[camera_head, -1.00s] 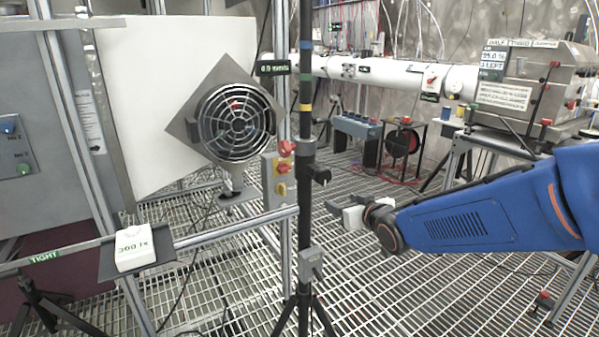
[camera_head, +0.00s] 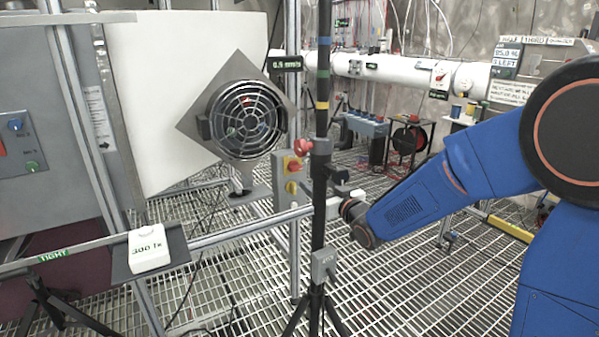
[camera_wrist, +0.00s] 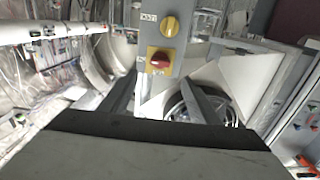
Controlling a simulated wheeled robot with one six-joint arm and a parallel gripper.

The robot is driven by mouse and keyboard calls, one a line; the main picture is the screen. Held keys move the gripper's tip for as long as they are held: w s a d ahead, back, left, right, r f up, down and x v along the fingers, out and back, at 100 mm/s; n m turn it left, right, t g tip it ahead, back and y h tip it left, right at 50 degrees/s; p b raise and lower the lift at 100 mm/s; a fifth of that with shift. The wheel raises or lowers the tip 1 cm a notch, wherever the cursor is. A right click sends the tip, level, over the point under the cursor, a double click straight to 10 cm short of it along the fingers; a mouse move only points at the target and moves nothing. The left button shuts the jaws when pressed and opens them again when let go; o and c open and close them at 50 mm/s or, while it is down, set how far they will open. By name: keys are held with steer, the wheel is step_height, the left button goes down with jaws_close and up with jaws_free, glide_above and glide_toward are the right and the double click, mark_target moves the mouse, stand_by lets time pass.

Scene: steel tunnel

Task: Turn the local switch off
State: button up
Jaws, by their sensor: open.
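A grey switch box (camera_head: 287,190) hangs on a metal post. It carries a red knob on a yellow plate (camera_head: 292,164) and a yellow knob (camera_head: 291,187) below it. In the wrist view the box (camera_wrist: 153,42) appears turned over, with the yellow knob (camera_wrist: 169,26) above the red knob (camera_wrist: 159,61). Small labels there are too blurred to read, so I cannot tell which knob is the local switch. My gripper (camera_head: 335,198) is just right of the box in the head view. In the wrist view its jaws (camera_wrist: 158,88) are open and empty, with the red knob beyond the gap, apart from the fingers.
A black stand pole (camera_head: 321,120) with a red clamp knob (camera_head: 303,147) stands close to my gripper, partly in front of the box. A caged fan (camera_head: 247,120) is left of it. A rail with a white block (camera_head: 149,249) crosses lower left. The floor is open grating.

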mark_target(298, 169)
steer(key=x, duration=1.1)
steer(key=shift+w+a, duration=0.2)
steer(key=c, duration=1.1)
